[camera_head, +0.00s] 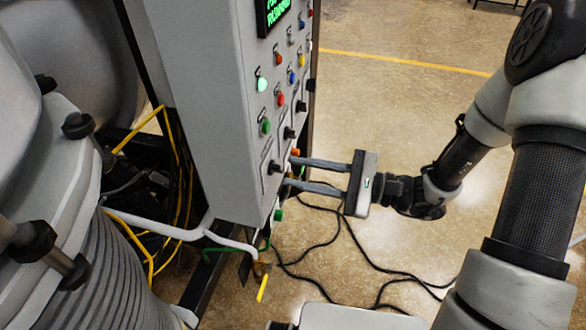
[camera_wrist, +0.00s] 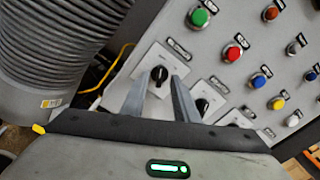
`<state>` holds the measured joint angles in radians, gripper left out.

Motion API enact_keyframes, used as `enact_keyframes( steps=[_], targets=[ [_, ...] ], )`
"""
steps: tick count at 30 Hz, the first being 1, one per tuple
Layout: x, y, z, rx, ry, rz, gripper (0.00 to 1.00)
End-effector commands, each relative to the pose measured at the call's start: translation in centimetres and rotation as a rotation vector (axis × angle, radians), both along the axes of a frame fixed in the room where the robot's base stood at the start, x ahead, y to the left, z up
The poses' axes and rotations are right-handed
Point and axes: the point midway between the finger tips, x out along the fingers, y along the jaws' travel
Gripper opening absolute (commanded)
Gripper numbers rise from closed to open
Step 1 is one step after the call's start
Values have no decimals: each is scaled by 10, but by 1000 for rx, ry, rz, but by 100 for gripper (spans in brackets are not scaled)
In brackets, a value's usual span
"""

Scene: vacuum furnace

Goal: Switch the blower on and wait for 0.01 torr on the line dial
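A grey control cabinet (camera_head: 225,110) carries lamps, buttons and black rotary switches. One black rotary switch (camera_head: 274,167) low on its face is in front of my gripper (camera_head: 289,172). In the wrist view the same switch (camera_wrist: 159,74) sits on a pale plate, its handle between the tips of my gripper (camera_wrist: 157,82). The two fingers are apart, one on each side, with gaps visible; I see no clear contact. Labels are too blurred to tell which switch is the blower's. A display (camera_head: 272,14) shows green text, cut off at the top. No line dial shows.
Another black switch (camera_wrist: 202,106) lies just right of the gripper, with green (camera_wrist: 200,17) and red (camera_wrist: 233,52) buttons above. A large grey ribbed vessel (camera_head: 100,270) stands left. Black cables (camera_head: 340,240) lie on the floor, which is otherwise open at right.

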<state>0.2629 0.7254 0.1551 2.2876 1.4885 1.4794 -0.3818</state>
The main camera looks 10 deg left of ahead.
Motion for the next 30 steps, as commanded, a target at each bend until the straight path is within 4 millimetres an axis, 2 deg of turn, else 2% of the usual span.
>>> enact_keyframes(
  steps=[6, 14, 15, 20, 30],
  targets=[
    [1, 17, 0, -1, 0, -1, 27],
    [2, 19, 0, -1, 0, -1, 27],
    [2, 19, 0, -1, 0, -1, 26],
    [2, 19, 0, -1, 0, -1, 0],
    [2, 19, 1, 1, 25, 0, 0]
  ],
)
